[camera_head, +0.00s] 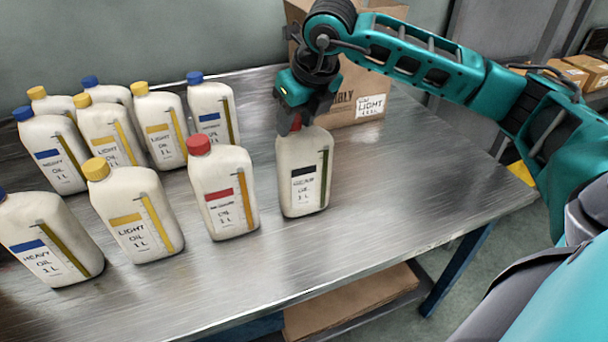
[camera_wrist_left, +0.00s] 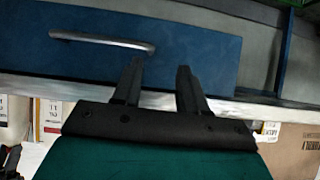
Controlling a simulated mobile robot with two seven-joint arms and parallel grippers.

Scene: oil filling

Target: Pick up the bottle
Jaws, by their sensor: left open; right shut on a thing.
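A white oil bottle (camera_head: 303,180) with a black label stands at the right end of the bottles on the metal table (camera_head: 390,190). My right gripper (camera_head: 294,122) comes down on it from above and is shut on its top. The bottle looks upright, and I cannot tell whether its base touches the table. The gripper partly hides its cap, of which some red shows. My left gripper (camera_wrist_left: 158,88) is open and empty in the left wrist view, in front of a blue panel with a handle (camera_wrist_left: 102,40). It is not in the head view.
A red-capped bottle (camera_head: 222,190) stands just left of the held one. Several yellow-capped and blue-capped bottles fill the table's left side. A cardboard box (camera_head: 350,85) stands behind the gripper. The table's right part is clear. Cardboard (camera_head: 350,300) lies on a lower shelf.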

